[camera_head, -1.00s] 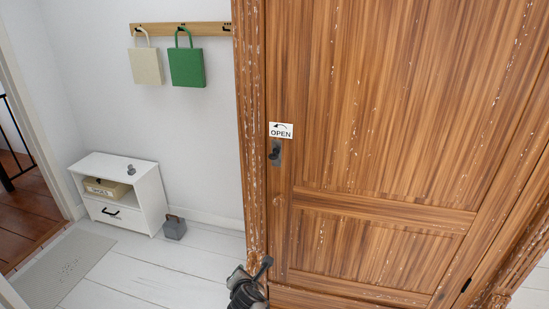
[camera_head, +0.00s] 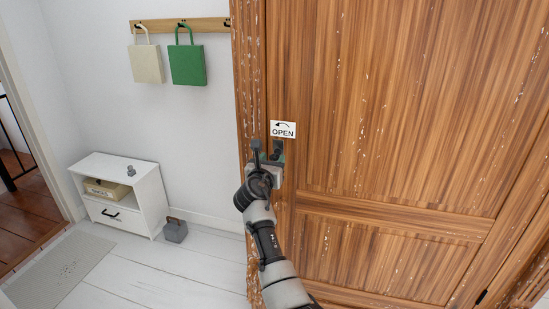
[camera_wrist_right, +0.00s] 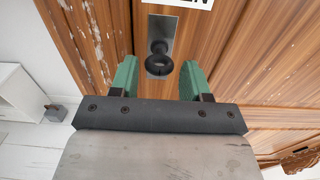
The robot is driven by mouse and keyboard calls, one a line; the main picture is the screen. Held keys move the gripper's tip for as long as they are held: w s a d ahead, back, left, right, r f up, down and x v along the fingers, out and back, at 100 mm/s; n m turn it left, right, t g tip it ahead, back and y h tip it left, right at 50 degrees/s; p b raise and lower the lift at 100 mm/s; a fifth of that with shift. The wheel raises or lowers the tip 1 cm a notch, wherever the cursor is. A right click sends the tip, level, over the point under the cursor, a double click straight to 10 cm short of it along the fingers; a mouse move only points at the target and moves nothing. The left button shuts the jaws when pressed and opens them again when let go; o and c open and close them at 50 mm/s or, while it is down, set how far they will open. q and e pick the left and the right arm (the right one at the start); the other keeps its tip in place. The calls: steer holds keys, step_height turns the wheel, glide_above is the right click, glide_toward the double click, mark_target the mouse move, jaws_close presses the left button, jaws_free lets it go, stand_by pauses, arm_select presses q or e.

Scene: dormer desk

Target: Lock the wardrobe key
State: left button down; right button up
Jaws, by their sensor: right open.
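The wooden wardrobe (camera_head: 390,110) fills the right of the head view. A white sign reading OPEN (camera_head: 283,129), with a curved arrow, is on its door above the lock. The dark wardrobe key (camera_wrist_right: 160,60) sits in a metal lock plate (camera_wrist_right: 158,30), seen in the right wrist view. My right gripper (camera_head: 266,152) is at the lock and partly hides it in the head view. In the wrist view its green fingers (camera_wrist_right: 160,76) are open, one on each side of the key, with gaps to it. My left gripper is not in view.
A white cabinet (camera_head: 148,205) stands at the left with a grey weight-like object (camera_head: 174,230) on the floor beside it. A cream bag (camera_head: 146,62) and a green bag (camera_head: 187,66) hang from a wall rail (camera_head: 205,27). The floor between is clear.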

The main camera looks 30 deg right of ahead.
mark_target(275, 156)
steer(key=shift+x, duration=1)
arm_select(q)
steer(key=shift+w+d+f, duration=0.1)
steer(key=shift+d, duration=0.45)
arm_select(e)
steer(key=shift+w+d, duration=0.25)
steer(key=shift+d, duration=0.05)
steer(key=shift+c, duration=0.3)
steer(key=c, duration=0.6)
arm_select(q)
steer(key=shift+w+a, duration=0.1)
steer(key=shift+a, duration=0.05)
